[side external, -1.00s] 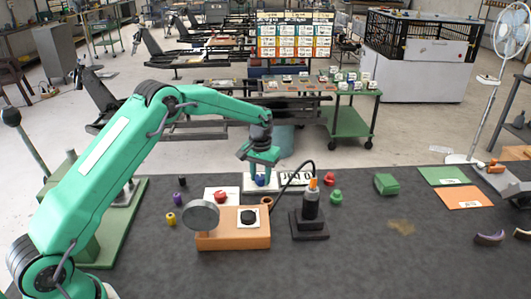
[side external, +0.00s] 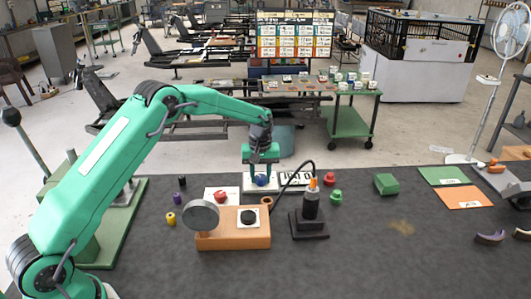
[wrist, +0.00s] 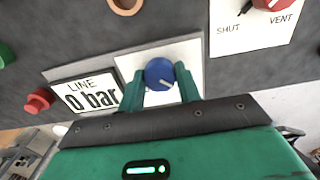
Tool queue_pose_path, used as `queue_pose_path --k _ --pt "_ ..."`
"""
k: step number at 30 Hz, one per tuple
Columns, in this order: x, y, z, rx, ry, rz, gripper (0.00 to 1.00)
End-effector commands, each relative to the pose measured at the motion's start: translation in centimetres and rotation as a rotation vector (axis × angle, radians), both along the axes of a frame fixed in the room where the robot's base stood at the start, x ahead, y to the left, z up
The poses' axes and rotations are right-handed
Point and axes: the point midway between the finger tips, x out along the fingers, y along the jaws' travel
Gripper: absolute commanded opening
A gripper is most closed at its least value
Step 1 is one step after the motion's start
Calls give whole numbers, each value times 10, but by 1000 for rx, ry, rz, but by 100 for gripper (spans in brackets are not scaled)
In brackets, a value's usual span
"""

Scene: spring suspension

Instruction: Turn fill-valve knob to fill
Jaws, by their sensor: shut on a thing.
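A blue knob (wrist: 159,72) sits on a white plate (wrist: 190,52) in the wrist view, and it also shows in the side view (side external: 261,180). I take it as the fill-valve knob; any lettering on its plate is hidden. My gripper (wrist: 160,80) has its two green fingers shut on the blue knob, one on each side. In the side view my gripper (side external: 261,172) reaches down to the knob from above. A pale mark shows on the knob's top. A display (wrist: 88,97) beside the plate reads "LINE 0 bar".
A red knob (wrist: 270,3) on a plate marked SHUT and VENT is close by. An orange block (side external: 220,241) with a round gauge (side external: 201,214) and a dark stand (side external: 310,223) with a hose are nearer the camera.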

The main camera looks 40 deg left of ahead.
Motion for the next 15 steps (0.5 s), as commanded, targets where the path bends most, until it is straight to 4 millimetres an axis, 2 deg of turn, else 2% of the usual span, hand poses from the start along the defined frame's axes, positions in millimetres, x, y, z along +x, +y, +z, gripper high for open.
queue_pose_path --k 5,6,9,15 --pt "0 0 2 0 -1 -1 11" --pt "0 0 2 0 -1 -1 38" --pt "0 0 2 0 -1 -1 55" --pt "0 0 1 1 -1 -2 55"
